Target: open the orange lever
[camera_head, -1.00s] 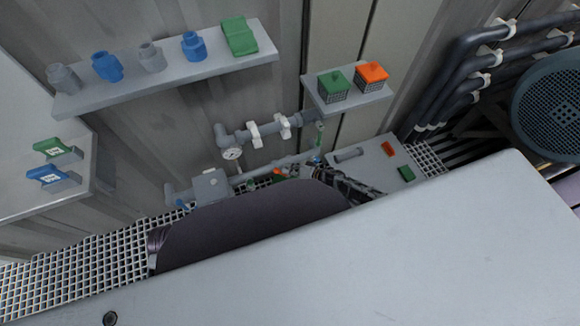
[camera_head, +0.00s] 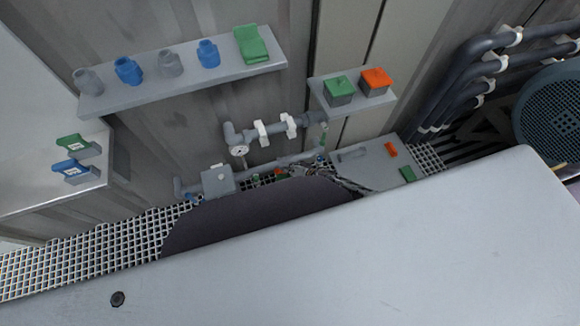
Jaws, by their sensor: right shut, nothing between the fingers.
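A small orange-red part (camera_head: 279,172), likely the orange lever, shows low on the wall pipework, just above a large dark rounded shape. It is tiny and partly hidden, so its angle cannot be told. My right gripper (camera_head: 343,182) is a small dark form at the right of that part, mostly hidden behind the dark shape. It is shut and empty; touching or apart from the lever cannot be told. My left gripper is not in view.
Grey pipework with a gauge (camera_head: 239,150) runs along the wall. A small shelf (camera_head: 358,106) holds green-lidded (camera_head: 340,88) and orange-lidded (camera_head: 376,81) boxes. A panel (camera_head: 370,170) has an orange block (camera_head: 391,150) and a green block (camera_head: 407,174). A long shelf (camera_head: 150,97) holds several fittings.

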